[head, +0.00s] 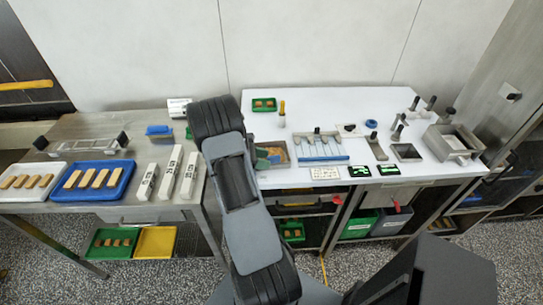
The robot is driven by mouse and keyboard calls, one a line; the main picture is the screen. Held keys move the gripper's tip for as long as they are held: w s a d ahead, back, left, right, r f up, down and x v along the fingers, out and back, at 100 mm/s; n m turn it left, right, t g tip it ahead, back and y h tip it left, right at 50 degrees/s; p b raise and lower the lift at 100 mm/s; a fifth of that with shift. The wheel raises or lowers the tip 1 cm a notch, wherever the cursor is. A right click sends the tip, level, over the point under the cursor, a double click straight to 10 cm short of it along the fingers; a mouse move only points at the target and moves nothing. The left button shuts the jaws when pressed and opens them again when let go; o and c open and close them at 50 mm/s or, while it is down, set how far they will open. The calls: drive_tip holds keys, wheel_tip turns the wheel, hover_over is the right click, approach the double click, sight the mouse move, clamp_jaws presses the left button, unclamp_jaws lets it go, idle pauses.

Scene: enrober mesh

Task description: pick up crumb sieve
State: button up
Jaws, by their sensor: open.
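I cannot tell for sure which thing is the crumb sieve. On the white table (330,98), a small square metal frame (418,157) with a dark inside lies toward the right. A larger square metal box (437,146) stands right of it, near the table's right end. A shallow metal tray (287,163) with brown and green contents lies left of the middle, partly hidden by my arm.
Tools with dark handles stand around the square frame. A tool rack (322,158) lies mid-table. The steel table (85,128) at left holds a blue tray (92,193), a white tray (62,167) and white blocks (167,172). Green bins (358,228) sit under the white table.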

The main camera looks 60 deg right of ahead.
drive_tip(key=shift+s+d+f, duration=0.15)
drive_tip(key=shift+s+d, duration=0.15)
drive_tip(key=shift+w+a, duration=0.1)
drive_tip(key=shift+a, duration=0.05)
drive_tip(key=shift+c, duration=0.6)
clamp_jaws()
